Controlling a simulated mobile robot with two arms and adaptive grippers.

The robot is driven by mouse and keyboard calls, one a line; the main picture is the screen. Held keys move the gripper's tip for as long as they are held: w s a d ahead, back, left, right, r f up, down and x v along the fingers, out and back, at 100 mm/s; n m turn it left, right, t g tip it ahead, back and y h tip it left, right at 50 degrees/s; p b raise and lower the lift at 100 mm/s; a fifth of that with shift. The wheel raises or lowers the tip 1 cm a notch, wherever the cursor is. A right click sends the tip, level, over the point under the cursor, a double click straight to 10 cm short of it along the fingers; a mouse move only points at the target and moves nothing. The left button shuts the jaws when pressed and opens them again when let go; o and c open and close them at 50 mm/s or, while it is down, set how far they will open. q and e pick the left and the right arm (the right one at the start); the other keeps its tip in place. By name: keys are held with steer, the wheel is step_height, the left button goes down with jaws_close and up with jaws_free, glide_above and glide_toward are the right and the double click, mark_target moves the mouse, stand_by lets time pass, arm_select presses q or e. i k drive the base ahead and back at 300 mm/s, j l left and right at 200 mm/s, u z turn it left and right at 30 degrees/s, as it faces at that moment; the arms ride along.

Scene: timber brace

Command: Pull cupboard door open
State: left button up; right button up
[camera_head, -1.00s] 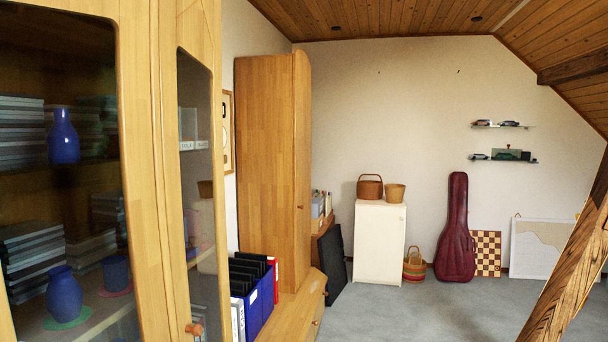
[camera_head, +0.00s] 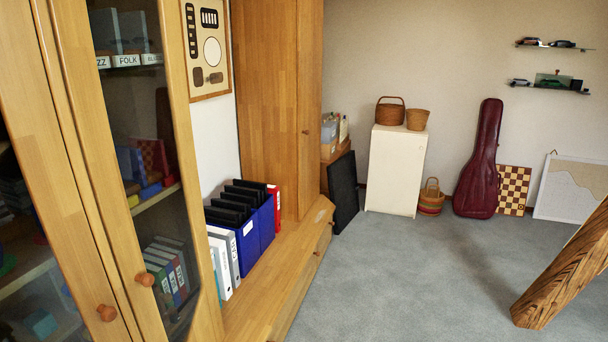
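A wooden cupboard with glass doors stands at the left edge of the head view. Its nearer glass door (camera_head: 75,200) and the narrower glass door (camera_head: 183,230) beside it look shut. Each has a round wooden knob, one on the nearer door (camera_head: 106,312) and one on the narrower door (camera_head: 145,280). Further back is a tall wooden cupboard (camera_head: 275,100) with a solid door (camera_head: 309,110), which looks shut and has a small knob (camera_head: 306,132). The white cabinet (camera_head: 395,175) at the back also looks shut. Neither of my grippers is in view.
A low wooden ledge (camera_head: 255,300) with blue file boxes (camera_head: 249,240) and binders (camera_head: 222,262) runs between the cupboards. A slanted timber brace (camera_head: 560,270) stands at right. The grey carpet (camera_head: 410,285) between is clear.

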mark_target(310, 13)
steer(key=i+l+z, duration=0.2)
steer(key=i+l, duration=0.15)
steer(key=i, duration=0.15)
steer(key=i+l+z, duration=0.2)
steer(key=i, duration=0.35)
steer(key=i+l+z, duration=0.2)
steer(key=i, duration=0.35)
steer(key=i+l+z, duration=0.2)
steer(key=i, duration=0.35)
steer(key=i+u, duration=0.35)
steer(key=i, duration=0.25)
steer(key=i+u, duration=0.3)
steer(key=i, duration=0.25)
